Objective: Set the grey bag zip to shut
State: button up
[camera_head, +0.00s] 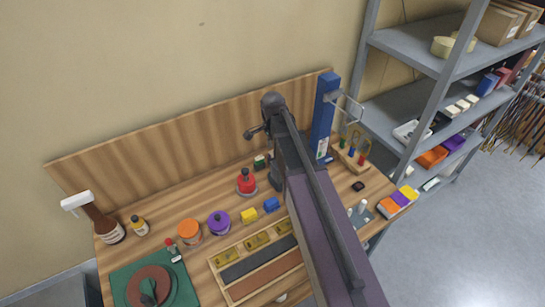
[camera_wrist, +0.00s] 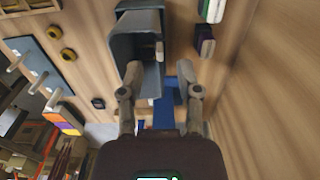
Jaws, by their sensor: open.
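A grey, box-like thing with an open side (camera_wrist: 137,40) stands at the upper middle of the wrist view; it looks like the grey bag. A small pale tab (camera_wrist: 159,51) shows at its right side, perhaps the zip's pull. I cannot make out whether the zip is open or shut. In the head view my arm hides most of this spot. My gripper (camera_wrist: 160,92) is open, with its two fingers apart, and points toward the grey thing's near end. Nothing is clearly held between the fingers.
A blue post (camera_head: 323,115) with a wire loop stands close to my arm. A red bottle (camera_head: 246,182), a purple pot (camera_head: 219,222) and an orange pot (camera_head: 189,231) stand left. A sectioned wooden tray (camera_head: 224,284) lies in front. The wooden back panel (camera_head: 150,150) bounds the bench.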

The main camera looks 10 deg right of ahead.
aim_at(273, 156)
jog(key=shift+f+b, duration=1.15)
jog(key=shift+f, duration=0.3)
grip_shut()
